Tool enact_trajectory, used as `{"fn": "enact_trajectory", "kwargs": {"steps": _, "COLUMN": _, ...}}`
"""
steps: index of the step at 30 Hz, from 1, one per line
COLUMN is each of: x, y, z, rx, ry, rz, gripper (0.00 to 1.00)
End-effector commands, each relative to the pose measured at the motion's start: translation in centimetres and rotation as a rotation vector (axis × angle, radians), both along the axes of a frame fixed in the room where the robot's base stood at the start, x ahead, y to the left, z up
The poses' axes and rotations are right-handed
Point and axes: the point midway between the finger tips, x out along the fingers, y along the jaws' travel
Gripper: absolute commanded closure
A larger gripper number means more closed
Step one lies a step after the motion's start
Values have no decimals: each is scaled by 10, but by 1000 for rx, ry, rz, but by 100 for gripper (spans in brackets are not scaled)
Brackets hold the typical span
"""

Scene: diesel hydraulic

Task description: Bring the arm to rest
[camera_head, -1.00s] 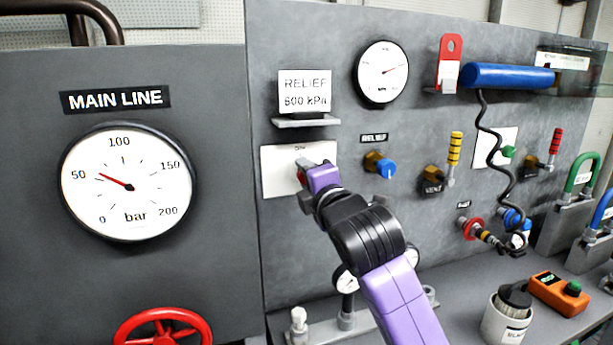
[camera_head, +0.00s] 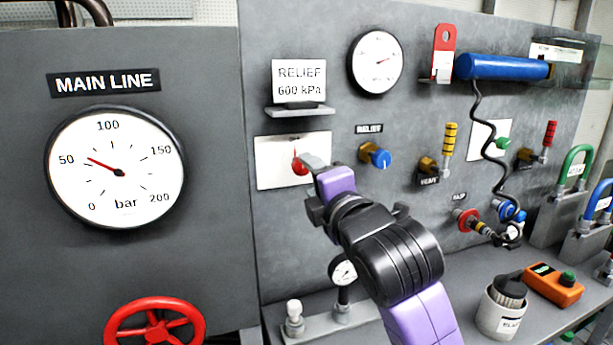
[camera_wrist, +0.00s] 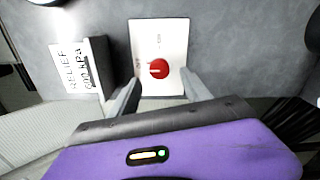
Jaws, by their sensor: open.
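My purple and black arm reaches up from the bottom of the head view toward the grey panel. My gripper (camera_wrist: 158,92) is open and empty in the wrist view, its two grey fingers apart. It also shows in the head view (camera_head: 313,163), just in front of a white plate on the panel. A red knob (camera_wrist: 158,68) sits on the white plate (camera_wrist: 170,35) and appears beyond the fingertips, apart from them. In the head view the red knob (camera_head: 299,165) is partly hidden by the gripper.
A RELIEF 600 kPa card (camera_head: 299,82) stands on a small shelf above the gripper. A blue relief knob (camera_head: 380,158) is to the right. Valves, a coiled hose, an orange box (camera_head: 553,288) and a white cup (camera_head: 502,310) are further right. A red handwheel (camera_head: 155,325) is lower left.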

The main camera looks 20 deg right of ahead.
Motion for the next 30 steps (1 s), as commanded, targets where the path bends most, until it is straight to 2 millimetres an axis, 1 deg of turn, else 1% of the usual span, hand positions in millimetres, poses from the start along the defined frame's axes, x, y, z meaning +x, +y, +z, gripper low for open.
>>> {"fn": "enact_trajectory", "kwargs": {"steps": 4, "x": -7, "y": 0, "z": -1, "rx": 0, "ry": 1, "rz": 0, "gripper": 44}}
{"fn": "enact_trajectory", "kwargs": {"steps": 16, "x": -7, "y": 0, "z": 0, "rx": 0, "ry": 1, "rz": 0, "gripper": 44}}
{"fn": "enact_trajectory", "kwargs": {"steps": 20, "x": -7, "y": 0, "z": 1, "rx": 39, "ry": -7, "rz": 1, "gripper": 44}}
{"fn": "enact_trajectory", "kwargs": {"steps": 23, "x": -8, "y": 3, "z": 13, "rx": 123, "ry": -52, "rz": 18, "gripper": 44}}
{"fn": "enact_trajectory", "kwargs": {"steps": 27, "x": -16, "y": 7, "z": 46, "rx": 297, "ry": -174, "rz": 69, "gripper": 44}}
{"fn": "enact_trajectory", "kwargs": {"steps": 29, "x": -22, "y": 6, "z": 50, "rx": 389, "ry": -216, "rz": 92, "gripper": 44}}
{"fn": "enact_trajectory", "kwargs": {"steps": 30, "x": -27, "y": 6, "z": 49, "rx": 455, "ry": -238, "rz": 108, "gripper": 44}}
